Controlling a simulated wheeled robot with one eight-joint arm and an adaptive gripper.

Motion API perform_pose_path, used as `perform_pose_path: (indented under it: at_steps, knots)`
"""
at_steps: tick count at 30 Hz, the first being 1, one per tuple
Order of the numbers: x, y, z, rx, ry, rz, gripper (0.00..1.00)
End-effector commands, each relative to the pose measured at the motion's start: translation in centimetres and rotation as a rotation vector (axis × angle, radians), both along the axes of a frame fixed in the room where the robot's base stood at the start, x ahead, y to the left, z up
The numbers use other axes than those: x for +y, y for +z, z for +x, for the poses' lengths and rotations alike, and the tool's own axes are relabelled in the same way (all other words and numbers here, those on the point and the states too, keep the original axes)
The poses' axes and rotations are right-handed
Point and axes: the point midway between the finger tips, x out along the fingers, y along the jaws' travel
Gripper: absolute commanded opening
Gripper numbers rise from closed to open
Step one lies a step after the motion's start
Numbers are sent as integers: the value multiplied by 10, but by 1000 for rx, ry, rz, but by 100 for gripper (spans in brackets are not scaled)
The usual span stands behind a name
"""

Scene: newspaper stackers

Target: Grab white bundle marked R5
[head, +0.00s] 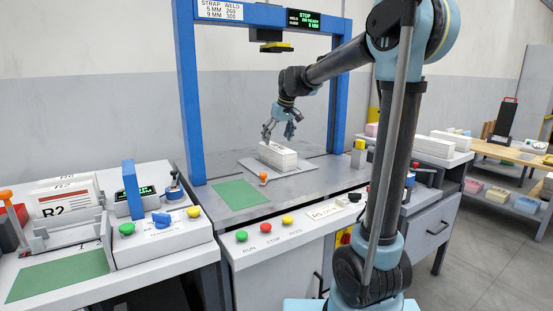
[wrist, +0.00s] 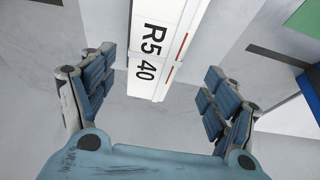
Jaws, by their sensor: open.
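The white bundle (head: 278,155) lies on a grey plate under the blue frame. In the wrist view the bundle (wrist: 150,75) shows the print "R5 40" and a thin red line along one edge. My gripper (head: 279,134) is above the bundle in the head view. In the wrist view my gripper (wrist: 160,90) is open, with blue padded fingers on the left and right. The near end of the bundle lies between the fingers in that picture, with gaps on both sides. Neither finger visibly touches it.
The blue strapping frame (head: 188,100) stands around the bundle's table. A green mat (head: 240,194) lies to the left, and an orange-topped knob (head: 263,177) stands near the plate. A station at left holds a bundle marked R2 (head: 67,200). More white bundles (head: 434,146) lie at right.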

Motion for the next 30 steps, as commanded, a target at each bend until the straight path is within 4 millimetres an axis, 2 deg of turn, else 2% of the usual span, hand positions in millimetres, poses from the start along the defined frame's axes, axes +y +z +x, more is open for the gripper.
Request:
perform_pose_path:
  at_steps: [8, 18, 27, 29, 30]
  knots:
    - [2, -16, 6, 0, 0, 0, 80]
    - [4, -55, 20, 0, 1, 0, 80]
    - [5, -59, 21, 0, 0, 0, 80]
    - [5, -59, 21, 0, 0, 0, 69]
    - [5, -59, 21, 0, 0, 0, 60]
